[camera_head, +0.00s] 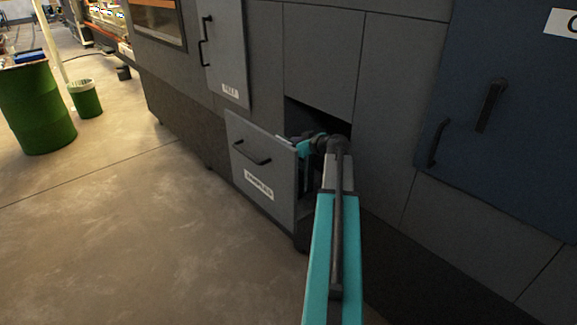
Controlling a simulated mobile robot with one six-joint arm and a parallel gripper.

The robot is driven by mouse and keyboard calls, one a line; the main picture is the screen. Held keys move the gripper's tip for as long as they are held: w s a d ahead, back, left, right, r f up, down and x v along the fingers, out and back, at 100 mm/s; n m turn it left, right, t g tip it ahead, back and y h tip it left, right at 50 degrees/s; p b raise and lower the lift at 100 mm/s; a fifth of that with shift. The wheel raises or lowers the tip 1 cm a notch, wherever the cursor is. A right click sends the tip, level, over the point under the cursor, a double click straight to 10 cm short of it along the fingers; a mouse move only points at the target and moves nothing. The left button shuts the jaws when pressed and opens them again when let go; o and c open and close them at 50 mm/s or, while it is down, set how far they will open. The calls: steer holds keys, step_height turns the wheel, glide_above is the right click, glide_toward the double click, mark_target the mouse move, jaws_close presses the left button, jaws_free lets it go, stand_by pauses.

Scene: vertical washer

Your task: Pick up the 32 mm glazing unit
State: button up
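I cannot make out the 32 mm glazing unit in the head view. My teal and grey arm reaches forward into an open drawer (260,155) low in the dark grey machine. The wrist end of my arm is down behind the drawer's front panel. My gripper itself is hidden there, so I cannot see its fingers or whether it holds anything. Most of the drawer's inside is hidden by its front panel and my arm.
The drawer front has a black handle (251,155) and a white label (258,186). A panel (222,50) with a handle is above left, and a dark blue door (500,130) is at right. A green barrel (36,108) and green bin (86,99) stand far left. The floor left is clear.

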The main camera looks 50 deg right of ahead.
steer(key=shift+c, duration=0.2)
jaws_close()
stand_by(1.1)
steer(key=shift+r, duration=0.1)
